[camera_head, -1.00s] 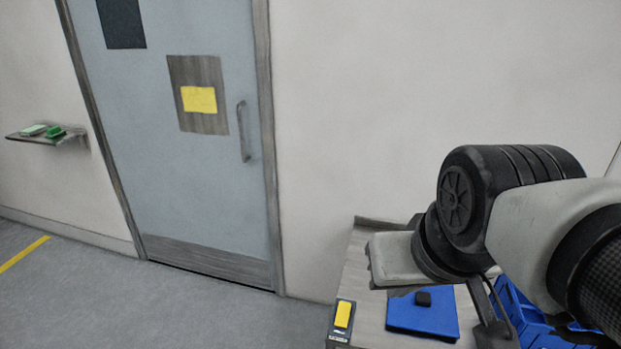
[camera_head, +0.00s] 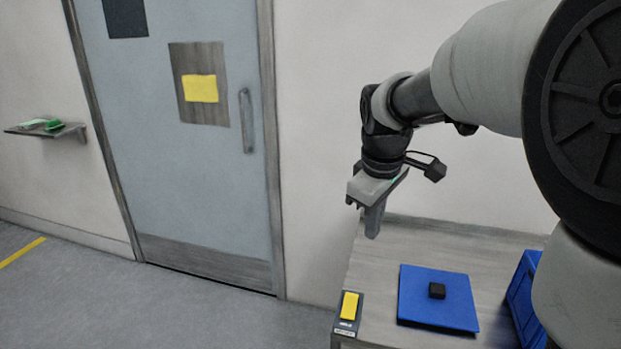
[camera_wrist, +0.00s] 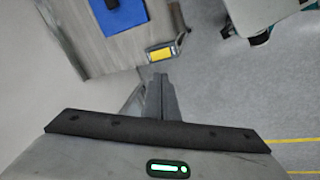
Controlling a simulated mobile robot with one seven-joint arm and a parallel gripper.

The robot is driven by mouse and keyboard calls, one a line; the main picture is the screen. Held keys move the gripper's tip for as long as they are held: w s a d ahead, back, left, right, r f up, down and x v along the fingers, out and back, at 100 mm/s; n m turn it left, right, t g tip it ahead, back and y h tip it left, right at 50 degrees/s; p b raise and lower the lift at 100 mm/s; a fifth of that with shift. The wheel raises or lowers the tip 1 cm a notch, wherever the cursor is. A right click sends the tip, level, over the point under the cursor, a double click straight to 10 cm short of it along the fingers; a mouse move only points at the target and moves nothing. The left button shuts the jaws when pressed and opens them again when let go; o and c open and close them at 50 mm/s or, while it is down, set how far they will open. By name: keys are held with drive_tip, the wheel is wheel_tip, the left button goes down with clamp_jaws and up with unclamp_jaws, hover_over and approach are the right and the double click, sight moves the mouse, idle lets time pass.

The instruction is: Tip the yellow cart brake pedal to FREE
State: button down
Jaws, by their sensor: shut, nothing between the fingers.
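The yellow brake pedal (camera_head: 349,306) sits in a dark housing at the front left corner of the cart top (camera_head: 388,249). It also shows in the wrist view (camera_wrist: 161,55), just beyond my fingertips. The label on the housing is too small to read. My gripper (camera_head: 373,222) points down above the back left part of the cart, apart from the pedal and higher than it. In the wrist view my gripper (camera_wrist: 160,82) is shut, with its fingers together and nothing between them.
A blue board (camera_head: 440,312) with a small black block (camera_head: 437,290) lies on the cart, right of the pedal. A blue crate (camera_head: 525,295) stands at the right. The door (camera_head: 180,150) and a small wall shelf (camera_head: 45,132) are at the left. The floor left of the cart is clear.

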sight(353, 299)
drive_tip(key=w+f+n+b, duration=0.2)
drive_tip(key=w+f, duration=0.3)
drive_tip(key=f, duration=0.4)
drive_tip(key=w+f+n+g+b, duration=0.1)
drive_tip(key=w+f+n+b, duration=0.2)
drive_tip(key=w+f, duration=0.3)
wheel_tip(353, 299, down, 3)
drive_tip(key=shift+f+g, duration=0.2)
drive_tip(key=shift+g, duration=0.1)
drive_tip(key=shift+f, duration=0.1)
drive_tip(key=f+b, duration=0.1)
drive_tip(key=f, duration=0.3)
drive_tip(key=w+f+b, duration=0.1)
drive_tip(key=f, duration=0.3)
drive_tip(key=f+b, duration=0.2)
drive_tip(key=f, duration=0.3)
drive_tip(key=shift+w+d+f, duration=0.1)
drive_tip(key=shift+w+d, duration=0.15)
drive_tip(key=shift+w, duration=0.05)
drive_tip(key=shift+f, duration=0.25)
drive_tip(key=shift+w+f, duration=0.15)
drive_tip(key=shift+f, duration=0.15)
drive_tip(key=shift+r, duration=0.1)
